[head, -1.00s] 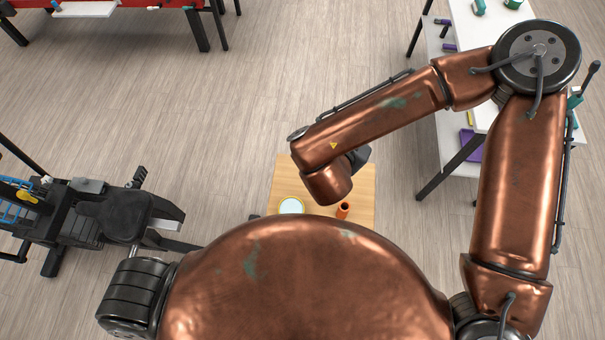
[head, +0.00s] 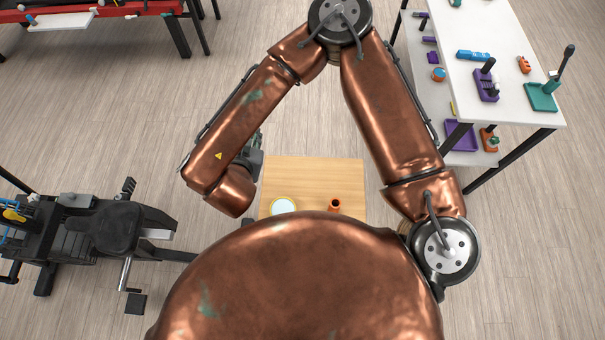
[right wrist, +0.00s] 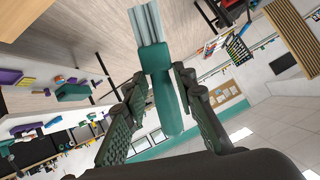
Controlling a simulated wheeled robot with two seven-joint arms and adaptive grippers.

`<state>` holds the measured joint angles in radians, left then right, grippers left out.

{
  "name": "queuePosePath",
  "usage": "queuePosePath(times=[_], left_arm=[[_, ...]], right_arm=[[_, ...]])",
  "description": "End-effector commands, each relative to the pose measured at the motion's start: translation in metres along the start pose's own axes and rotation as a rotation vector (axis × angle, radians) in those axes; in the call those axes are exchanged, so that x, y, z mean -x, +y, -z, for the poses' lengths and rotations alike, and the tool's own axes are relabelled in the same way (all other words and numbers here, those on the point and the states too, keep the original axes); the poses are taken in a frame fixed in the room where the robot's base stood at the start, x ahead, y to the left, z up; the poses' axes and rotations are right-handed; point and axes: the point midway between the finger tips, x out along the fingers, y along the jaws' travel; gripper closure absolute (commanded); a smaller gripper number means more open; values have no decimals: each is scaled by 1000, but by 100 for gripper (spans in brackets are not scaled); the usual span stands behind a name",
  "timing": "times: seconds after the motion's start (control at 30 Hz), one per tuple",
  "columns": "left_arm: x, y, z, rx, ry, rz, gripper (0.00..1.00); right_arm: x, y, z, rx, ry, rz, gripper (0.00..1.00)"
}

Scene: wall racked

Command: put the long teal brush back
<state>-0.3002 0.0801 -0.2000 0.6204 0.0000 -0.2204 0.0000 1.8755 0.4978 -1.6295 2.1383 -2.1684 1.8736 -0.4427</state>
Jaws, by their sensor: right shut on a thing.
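In the right wrist view my right gripper (right wrist: 160,82) is shut on the teal brush (right wrist: 168,105). The brush has a teal handle and a pale grey-blue, ridged end that points up in the picture, beyond the fingertips. In the head view my right gripper (head: 254,160) is mostly hidden behind my forearm, over the left edge of the small wooden table; the brush is hard to make out there. My left gripper is not in view.
The wooden table (head: 318,175) bears a white round dish (head: 283,206) and an orange cup (head: 334,204). A white two-level rack (head: 510,55) at right holds a teal stand (head: 541,96) with a dark-tipped rod and a purple holder (head: 486,88). A black rowing machine (head: 105,228) stands at left.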

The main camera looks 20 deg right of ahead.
Motion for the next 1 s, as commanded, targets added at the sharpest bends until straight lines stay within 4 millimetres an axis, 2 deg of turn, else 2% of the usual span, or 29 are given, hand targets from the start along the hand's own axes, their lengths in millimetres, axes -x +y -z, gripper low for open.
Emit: queuePosePath(times=[0.03,0.2,0.4,0.67,1.0], left_arm=[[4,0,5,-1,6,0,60],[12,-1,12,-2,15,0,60],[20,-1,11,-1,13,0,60],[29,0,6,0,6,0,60],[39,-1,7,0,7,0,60]], right_arm=[[-2,1,-17,-19,-44,-42,100],[-8,5,-61,-124,-186,-212,100],[-18,14,-100,-322,-354,-432,100],[-38,40,-132,-653,-531,-660,100],[-69,91,-162,-1076,-658,-813,100]])
